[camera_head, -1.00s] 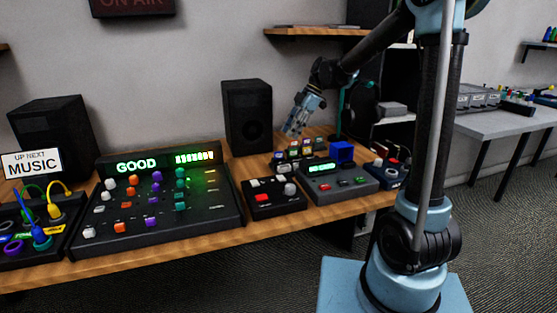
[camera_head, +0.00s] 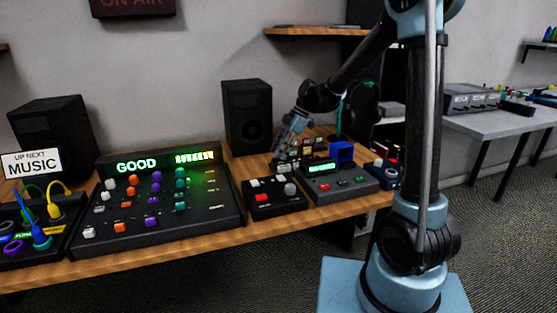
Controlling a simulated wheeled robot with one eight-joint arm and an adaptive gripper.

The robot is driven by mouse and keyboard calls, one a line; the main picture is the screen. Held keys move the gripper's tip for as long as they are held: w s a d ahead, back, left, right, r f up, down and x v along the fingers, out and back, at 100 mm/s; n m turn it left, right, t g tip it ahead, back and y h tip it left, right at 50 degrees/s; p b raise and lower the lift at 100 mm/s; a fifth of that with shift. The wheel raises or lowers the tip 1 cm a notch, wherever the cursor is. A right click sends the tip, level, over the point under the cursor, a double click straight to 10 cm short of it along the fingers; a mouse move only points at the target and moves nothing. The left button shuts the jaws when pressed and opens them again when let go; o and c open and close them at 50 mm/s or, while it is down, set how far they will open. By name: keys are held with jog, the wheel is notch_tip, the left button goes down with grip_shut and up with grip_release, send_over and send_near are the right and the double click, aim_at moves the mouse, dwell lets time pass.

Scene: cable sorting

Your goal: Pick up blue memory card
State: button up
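My gripper (camera_head: 281,154) points down at the small dark rack of cards at the back of the wooden desk. Its fingers overlap the rack's left part, and I cannot tell whether they touch a card or how far apart they are. A few small coloured cards (camera_head: 308,148) show to the right of the fingers. I cannot make out which of them is the blue memory card; it may be hidden behind the gripper.
A blue box (camera_head: 342,152) stands behind a grey device with a green display (camera_head: 338,182). A black button box (camera_head: 272,198) is in front of the rack. A black speaker (camera_head: 247,117) stands close left of the gripper. A large mixing console (camera_head: 215,212) is further left.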

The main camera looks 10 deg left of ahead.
grip_shut()
jog(key=shift+r, duration=0.1)
